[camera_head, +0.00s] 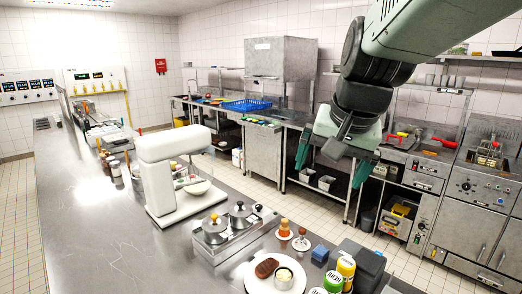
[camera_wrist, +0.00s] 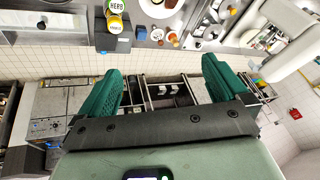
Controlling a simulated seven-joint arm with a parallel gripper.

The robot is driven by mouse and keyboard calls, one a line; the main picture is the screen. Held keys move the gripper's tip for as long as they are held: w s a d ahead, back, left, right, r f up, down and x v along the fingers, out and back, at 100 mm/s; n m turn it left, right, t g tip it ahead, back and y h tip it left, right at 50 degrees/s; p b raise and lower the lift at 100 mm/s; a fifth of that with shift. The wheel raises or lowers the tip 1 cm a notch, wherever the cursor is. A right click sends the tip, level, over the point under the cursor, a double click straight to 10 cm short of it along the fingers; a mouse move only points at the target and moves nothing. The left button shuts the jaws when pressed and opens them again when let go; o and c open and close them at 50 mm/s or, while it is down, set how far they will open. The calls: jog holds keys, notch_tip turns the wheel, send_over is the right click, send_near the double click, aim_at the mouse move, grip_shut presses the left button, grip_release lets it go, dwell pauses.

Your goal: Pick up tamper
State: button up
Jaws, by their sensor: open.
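I cannot surely tell which thing is the tamper. Two small upright items stand on the steel counter right of the lidded pots in the head view: an orange-topped one (camera_head: 284,228) and a brown one with a pale top (camera_head: 301,241). Either may be it, but they are too small to tell. Small items also show near the counter edge in the wrist view (camera_wrist: 173,38). My gripper (camera_head: 333,167) is open and empty, raised above and beyond the counter's right edge. In the wrist view its green fingers (camera_wrist: 162,75) are spread wide with floor and kitchen equipment behind them.
A white plate (camera_head: 252,284) with food, labelled bottles (camera_head: 345,268), a blue block (camera_head: 320,253) and a dark grey box (camera_head: 365,265) crowd the near counter. Lidded pots (camera_head: 214,229) and a white machine (camera_head: 160,180) stand left. The counter's left part (camera_head: 80,235) is clear.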

jog(key=s+a+n, duration=0.1)
jog(key=s+n, duration=0.1)
jog(key=s, duration=0.6)
jog(key=shift+s+r, duration=0.4)
jog(key=shift+r, duration=0.05)
jog(key=s, duration=0.3)
jog(key=s+f+n, duration=0.1)
jog(key=s, duration=0.2)
jog(key=s+f+n, duration=0.1)
jog(key=s, duration=0.1)
jog(key=shift+s+a+f+t+h, duration=0.1)
jog(key=shift+s+a+t+h, duration=0.05)
jog(key=shift+s+t+h, duration=0.2)
jog(key=shift+c, duration=0.6)
jog(key=shift+s, duration=0.3)
jog(key=shift+c, duration=1.1)
jog(key=shift+f, duration=0.1)
jog(key=c, duration=0.5)
jog(key=shift+o, duration=0.2)
